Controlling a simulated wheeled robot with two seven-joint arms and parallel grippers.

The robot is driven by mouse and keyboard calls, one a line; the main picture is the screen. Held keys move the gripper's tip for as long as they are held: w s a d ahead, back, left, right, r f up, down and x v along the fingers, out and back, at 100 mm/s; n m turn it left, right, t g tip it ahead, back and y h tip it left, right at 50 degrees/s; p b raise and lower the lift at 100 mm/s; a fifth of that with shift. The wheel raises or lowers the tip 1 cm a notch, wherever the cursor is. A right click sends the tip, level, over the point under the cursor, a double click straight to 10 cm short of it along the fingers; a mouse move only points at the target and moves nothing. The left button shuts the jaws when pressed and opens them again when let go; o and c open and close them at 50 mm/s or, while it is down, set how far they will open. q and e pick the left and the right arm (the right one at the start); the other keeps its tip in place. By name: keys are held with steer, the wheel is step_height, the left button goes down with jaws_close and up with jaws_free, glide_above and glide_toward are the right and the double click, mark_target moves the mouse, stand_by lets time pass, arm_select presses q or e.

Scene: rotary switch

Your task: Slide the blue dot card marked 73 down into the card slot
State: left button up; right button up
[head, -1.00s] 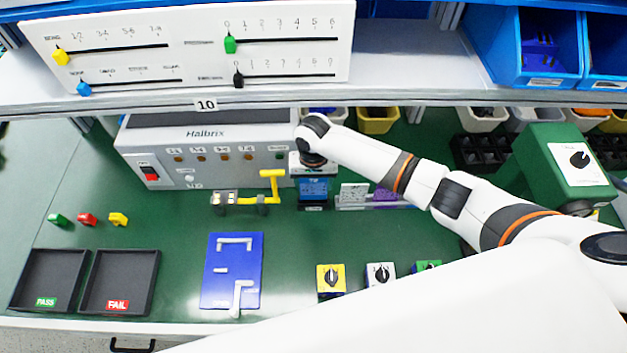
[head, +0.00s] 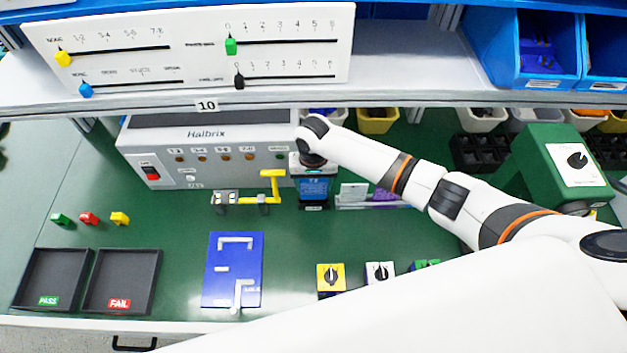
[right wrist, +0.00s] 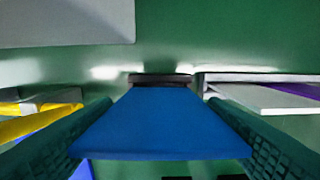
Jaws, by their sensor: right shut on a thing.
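My right gripper (head: 313,172) reaches down in front of the grey Halbrix unit and is shut on the blue card (head: 314,190). In the right wrist view the blue card (right wrist: 160,125) stands between the two dark green ribbed fingers. Its far, lower end meets a dark narrow slot piece (right wrist: 160,79) on the green bench. I cannot tell how deep the card sits in it. The slot piece also shows below the card in the head view (head: 313,206). The number on the card is not readable. My left gripper is not in view.
A yellow lever fixture (head: 270,188) stands left of the card. A clear rack (head: 350,198) with white and purple cards is close on the right. A blue plate (head: 232,270), rotary switches (head: 330,278) and black trays (head: 122,280) lie nearer. A shelf edge (head: 400,98) runs above.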

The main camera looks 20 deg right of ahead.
mark_target(314, 199)
steer(key=shift+p, duration=0.45)
steer(key=shift+f+b, duration=0.9)
steer(key=shift+f, duration=0.9)
steer(key=o, duration=1)
step_height(314, 199, up, 12)
steer(key=shift+b, duration=0.55)
